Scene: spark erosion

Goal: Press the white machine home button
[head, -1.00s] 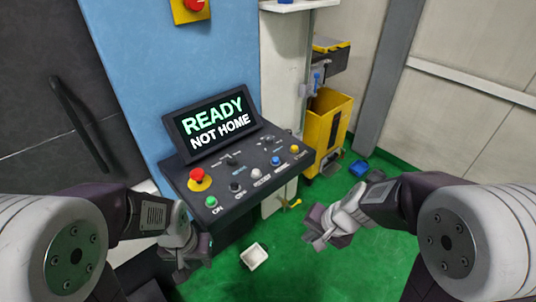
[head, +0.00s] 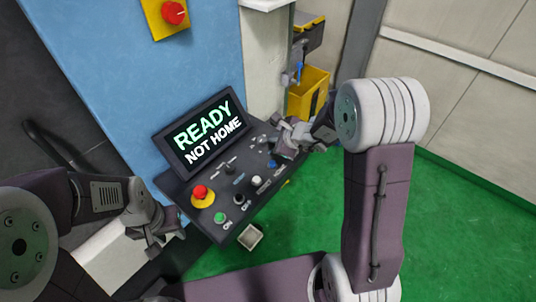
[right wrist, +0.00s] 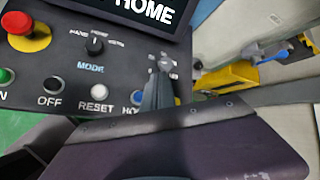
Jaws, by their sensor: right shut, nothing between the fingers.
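The sloped control panel (head: 205,172) carries a row of buttons. A white button (head: 256,181) sits in that row; in the right wrist view the white button (right wrist: 98,92) is labelled RESET. Beside it is a blue button (head: 272,164); in the right wrist view the blue button (right wrist: 137,97) has a partly covered label starting "HO". My right gripper (head: 279,152) is shut and empty, over the panel's right end, close to the blue button. Its fingers (right wrist: 158,85) hide the panel's right part. My left gripper (head: 158,243) hangs left of the panel; its jaw opening is unclear.
The screen (head: 207,132) reads READY, NOT HOME. A red emergency stop (head: 200,192), a green ON button (head: 220,217) and a black OFF button (head: 239,199) share the panel. A mode knob (right wrist: 95,46) stands above the row.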

